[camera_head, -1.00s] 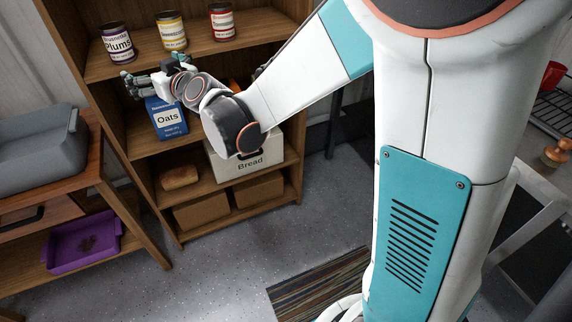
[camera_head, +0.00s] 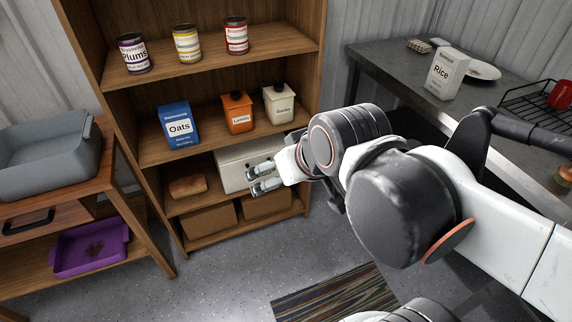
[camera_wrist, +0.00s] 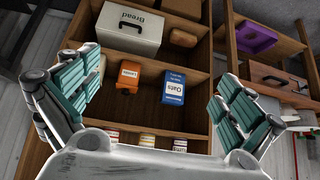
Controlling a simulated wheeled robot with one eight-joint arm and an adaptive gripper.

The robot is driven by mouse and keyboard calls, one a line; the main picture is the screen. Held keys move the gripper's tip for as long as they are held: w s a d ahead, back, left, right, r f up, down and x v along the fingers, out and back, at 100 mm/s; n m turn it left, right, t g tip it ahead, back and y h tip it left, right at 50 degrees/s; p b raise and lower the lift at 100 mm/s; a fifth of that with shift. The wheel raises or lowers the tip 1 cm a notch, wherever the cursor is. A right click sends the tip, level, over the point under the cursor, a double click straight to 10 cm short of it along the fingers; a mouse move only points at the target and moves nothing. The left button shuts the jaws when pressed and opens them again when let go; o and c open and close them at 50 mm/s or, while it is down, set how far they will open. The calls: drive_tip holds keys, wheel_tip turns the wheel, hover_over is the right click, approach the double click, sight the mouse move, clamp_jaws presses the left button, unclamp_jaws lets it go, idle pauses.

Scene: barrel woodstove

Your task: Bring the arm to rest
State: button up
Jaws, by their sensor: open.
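My gripper (camera_head: 264,178) is in front of the wooden shelf's lower part in the head view, overlapping the white bread box (camera_head: 232,166) in the picture. Its fingers point left. In the wrist view my gripper (camera_wrist: 150,112) has its two teal-padded fingers spread wide, one at each side, with nothing held between them. The shelf appears upside down between the fingers there.
The wooden shelf (camera_head: 150,155) holds cans, an oats box (camera_head: 179,126), an orange canister (camera_head: 238,113), a cream canister (camera_head: 279,104) and bread (camera_head: 187,187). A dark counter at right bears a rice box (camera_head: 447,73). A grey basin (camera_head: 45,158) and purple tray (camera_head: 92,247) are left.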

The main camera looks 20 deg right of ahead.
drive_tip(key=shift+s+d+f+g+h, duration=0.15)
drive_tip(key=shift+s+d+f, duration=0.15)
drive_tip(key=shift+s, duration=0.25)
drive_tip(key=shift+s+d+f+g+h, duration=0.2)
drive_tip(key=shift+s+d, duration=0.2)
drive_tip(key=shift+s, duration=0.15)
idle(0.4)
